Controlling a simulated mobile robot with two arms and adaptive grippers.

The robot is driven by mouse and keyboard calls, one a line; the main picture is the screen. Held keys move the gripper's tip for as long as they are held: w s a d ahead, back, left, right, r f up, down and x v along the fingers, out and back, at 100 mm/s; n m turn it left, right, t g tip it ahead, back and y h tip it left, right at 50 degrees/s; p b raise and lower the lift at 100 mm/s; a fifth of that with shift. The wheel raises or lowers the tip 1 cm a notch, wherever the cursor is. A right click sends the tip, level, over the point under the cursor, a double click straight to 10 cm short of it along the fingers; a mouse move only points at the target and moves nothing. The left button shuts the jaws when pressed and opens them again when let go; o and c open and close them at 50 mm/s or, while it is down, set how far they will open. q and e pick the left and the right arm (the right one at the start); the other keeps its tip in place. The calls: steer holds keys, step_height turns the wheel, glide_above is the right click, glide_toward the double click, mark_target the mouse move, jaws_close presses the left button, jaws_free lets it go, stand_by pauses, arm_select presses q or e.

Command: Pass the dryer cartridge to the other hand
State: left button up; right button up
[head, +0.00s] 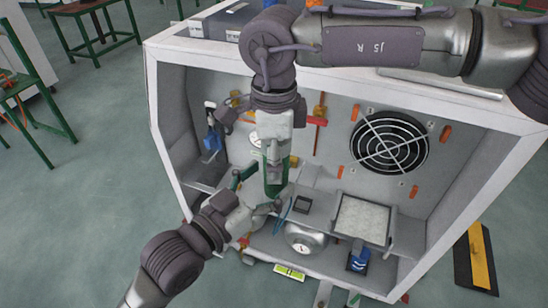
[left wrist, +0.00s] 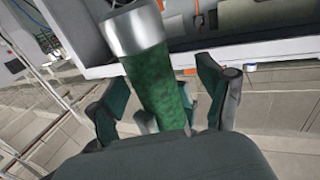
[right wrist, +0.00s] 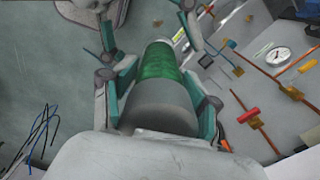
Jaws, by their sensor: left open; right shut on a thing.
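The dryer cartridge is a green cylinder with grey ends, in front of the open cabinet in the head view (head: 275,179). My right gripper (head: 276,150) comes down from above and is shut on its upper part. The right wrist view shows the cartridge (right wrist: 158,66) between the right fingers (right wrist: 160,95). My left gripper (head: 252,195) is open at the cartridge's lower end. In the left wrist view the cartridge (left wrist: 158,85) stands between the spread left fingers (left wrist: 167,98). Whether the left fingers touch it, I cannot tell.
A yellow-black ramp (head: 475,258) lies on the floor at right. Open floor (head: 75,200) is at left.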

arm_select(q)
steer(key=s+a+f+n+t+y, duration=0.2)
steer(key=s+a+f+n+y, duration=0.25)
steer(key=a, duration=0.25)
steer(key=s+a+f+n+t+y, duration=0.1)
steer(key=s+a+f+n+y, duration=0.2)
steer(key=a+f+y, duration=0.3)
steer(key=w+f+m+g+b, duration=0.1)
steer(key=w+f+g+b, duration=0.15)
steer(key=f+b, duration=0.85)
steer(key=w+f+g+b, duration=0.1)
steer(key=w+f+b, duration=0.2)
steer(key=f+b, duration=0.8)
steer(key=s+a+f+g+p, duration=0.1)
steer(key=s+f+g, duration=0.4)
steer(key=f, duration=0.9)
steer(key=s+a+f+m+g+p, duration=0.1)
steer(key=s+f+g+p, duration=0.2)
steer(key=s+f+g, duration=0.3)
steer(key=s+f, duration=0.5)
steer(key=f, duration=0.3)
steer(key=shift+a+f, duration=0.35)
arm_select(e)
step_height(320, 180, down, 18)
steer(key=shift+r, duration=0.15)
